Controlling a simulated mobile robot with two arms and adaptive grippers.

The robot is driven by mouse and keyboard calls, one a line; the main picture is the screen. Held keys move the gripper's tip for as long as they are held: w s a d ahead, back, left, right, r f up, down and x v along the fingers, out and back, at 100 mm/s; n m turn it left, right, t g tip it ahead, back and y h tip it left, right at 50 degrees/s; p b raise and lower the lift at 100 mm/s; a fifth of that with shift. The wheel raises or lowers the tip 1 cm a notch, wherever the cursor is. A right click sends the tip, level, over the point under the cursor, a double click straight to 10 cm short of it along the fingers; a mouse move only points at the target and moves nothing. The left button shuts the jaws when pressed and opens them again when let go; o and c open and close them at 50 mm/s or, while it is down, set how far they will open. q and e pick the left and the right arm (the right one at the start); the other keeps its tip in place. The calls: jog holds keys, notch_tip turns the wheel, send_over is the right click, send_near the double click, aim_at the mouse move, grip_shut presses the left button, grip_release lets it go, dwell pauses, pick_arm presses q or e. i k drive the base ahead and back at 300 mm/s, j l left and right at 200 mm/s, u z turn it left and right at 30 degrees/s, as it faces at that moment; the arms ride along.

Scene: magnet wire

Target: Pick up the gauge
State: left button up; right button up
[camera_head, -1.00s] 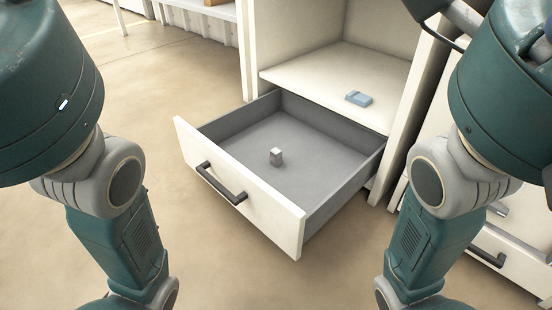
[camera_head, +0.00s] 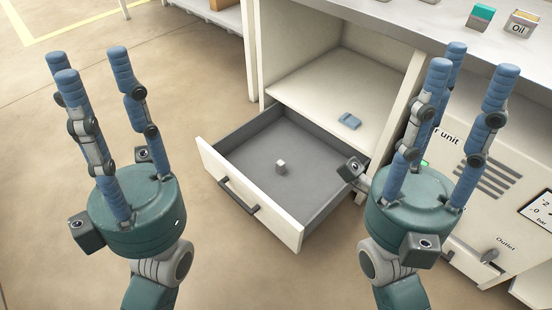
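I cannot tell for sure which thing is the gauge. A small light grey block (camera_head: 281,168) lies in the open drawer (camera_head: 238,165). A small blue-grey object (camera_head: 350,121) lies on the cabinet shelf (camera_head: 312,92) above the drawer. A white display marked "bar" (camera_head: 541,209) shows at the right edge, partly cut off, on the unit's front. My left gripper (camera_head: 90,62) is open and empty, fingers up, left of the drawer. My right gripper (camera_head: 470,65) is open and empty, fingers up, in front of the unit, right of the drawer.
A grey worktop (camera_head: 425,30) runs along the top right, with a box marked "Oil" (camera_head: 522,24) and a teal-topped box (camera_head: 480,17) on it. The drawer juts out between my grippers. Open floor (camera_head: 60,215) lies to the left.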

aim_at(281, 167)
jog(key=i+j+z, duration=0.1)
jog(key=j, duration=0.3)
jog(key=i+j+z, duration=0.1)
jog(key=j, duration=0.3)
jog(key=i+j+z, duration=0.1)
jog(key=j, duration=0.3)
jog(key=i+j+z, duration=0.15)
jog(key=j, duration=0.25)
jog(key=i+l+z, duration=0.1)
jog(key=z, duration=0.3)
jog(key=i+z, duration=0.1)
jog(key=z, duration=0.25)
jog(key=i+z, duration=0.1)
jog(key=z, duration=0.3)
jog(key=i, duration=0.2)
